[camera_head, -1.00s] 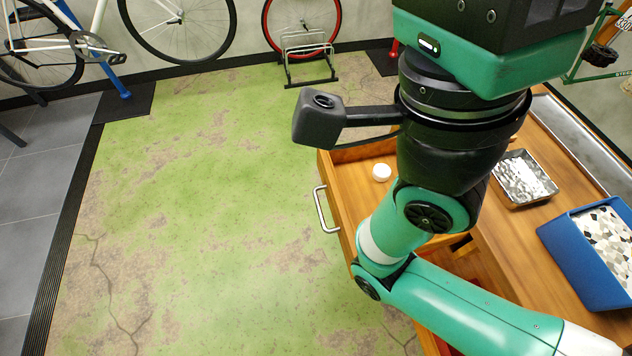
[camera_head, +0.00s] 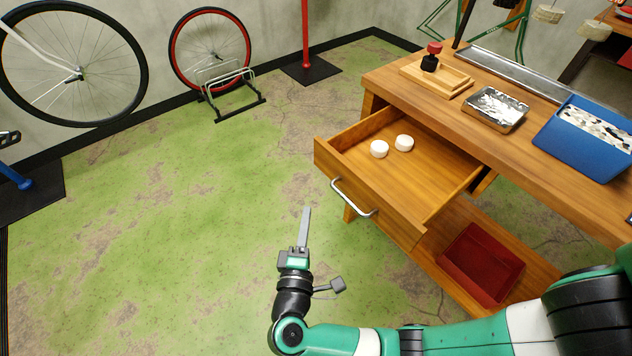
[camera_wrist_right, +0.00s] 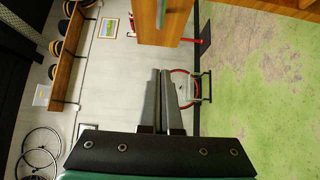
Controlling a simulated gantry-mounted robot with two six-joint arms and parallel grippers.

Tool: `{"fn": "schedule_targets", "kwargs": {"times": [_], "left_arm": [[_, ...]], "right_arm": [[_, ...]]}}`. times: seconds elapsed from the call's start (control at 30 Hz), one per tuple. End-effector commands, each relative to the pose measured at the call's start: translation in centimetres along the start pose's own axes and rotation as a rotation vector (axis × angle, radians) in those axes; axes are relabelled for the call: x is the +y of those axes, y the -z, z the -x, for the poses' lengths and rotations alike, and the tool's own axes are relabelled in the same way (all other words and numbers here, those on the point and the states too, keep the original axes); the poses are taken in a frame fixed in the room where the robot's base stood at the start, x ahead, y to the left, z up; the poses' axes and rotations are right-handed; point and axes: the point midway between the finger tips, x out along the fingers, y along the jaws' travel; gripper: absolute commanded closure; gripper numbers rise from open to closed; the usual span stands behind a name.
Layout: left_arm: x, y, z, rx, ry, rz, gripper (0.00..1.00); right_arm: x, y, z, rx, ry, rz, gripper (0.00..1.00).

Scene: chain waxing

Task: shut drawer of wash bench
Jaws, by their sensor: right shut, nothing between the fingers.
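The wash bench (camera_head: 520,130) is a wooden bench at the right of the head view. Its drawer (camera_head: 370,192) is pulled well out toward the left, with a silver bar handle (camera_head: 353,200) on its front. Two white round pieces, one (camera_head: 379,149) beside the other (camera_head: 404,142), lie in the drawer. My right gripper (camera_head: 306,212) is shut and empty, in front of the drawer, left of the handle and apart from it. In the right wrist view its fingers (camera_wrist_right: 158,78) are together, with a wooden panel above them. My left gripper is not in view.
On the bench top are a metal tray (camera_head: 496,108), a blue bin (camera_head: 590,140) and a red-topped bottle (camera_head: 431,58) on a wooden block. A red tray (camera_head: 482,262) sits on the lower shelf. The green floor (camera_head: 180,220) left of the drawer is clear.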

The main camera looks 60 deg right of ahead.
Motion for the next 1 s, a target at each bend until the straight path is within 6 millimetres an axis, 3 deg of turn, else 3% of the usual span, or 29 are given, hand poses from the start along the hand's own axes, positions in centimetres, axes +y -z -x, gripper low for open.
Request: {"fn": "schedule_targets", "kwargs": {"times": [0.27, 0.63, 0.8, 1.0], "left_arm": [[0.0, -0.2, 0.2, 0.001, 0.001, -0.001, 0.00], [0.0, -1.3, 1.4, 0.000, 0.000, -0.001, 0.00], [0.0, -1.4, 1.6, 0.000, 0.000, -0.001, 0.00], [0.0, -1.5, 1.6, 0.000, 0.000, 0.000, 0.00]], "right_arm": [[0.2, -0.1, -2.5, -0.006, -0.001, -0.005, 1.00], [0.2, -0.1, -10.5, -0.007, -0.002, -0.005, 1.00], [0.3, -2.1, -12.2, -0.004, -0.002, -0.005, 1.00], [0.4, -2.8, -12.9, -0.001, -0.002, -0.004, 1.00]]}}
